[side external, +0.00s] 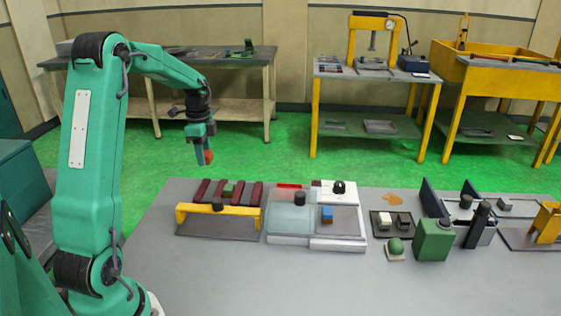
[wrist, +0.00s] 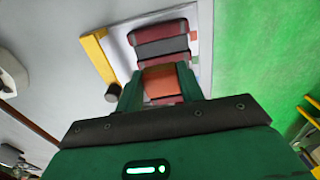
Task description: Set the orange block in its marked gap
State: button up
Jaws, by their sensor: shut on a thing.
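My gripper (side external: 205,160) is shut on the orange block (side external: 208,157) and holds it in the air, above and a little left of the rack in the side view. In the wrist view the orange block (wrist: 160,86) sits between the two green fingers of my gripper (wrist: 158,78). The rack has several dark red bars (side external: 243,192) with grey gaps between them and a small green block (side external: 229,189) among them. In the wrist view, red bars (wrist: 158,33) and a grey gap (wrist: 162,48) show beyond the block. I cannot make out the gap's mark.
The grey table's front is clear.

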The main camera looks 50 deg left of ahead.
aim_at(209, 190)
jog(key=shift+f, duration=1.7)
jog(key=shift+f, duration=0.1)
jog(key=shift+f, duration=1.9)
jog(key=shift+f, duration=1.35)
jog(key=o, duration=1.3)
jog(key=shift+r, duration=0.1)
jog(key=shift+r, duration=3.45)
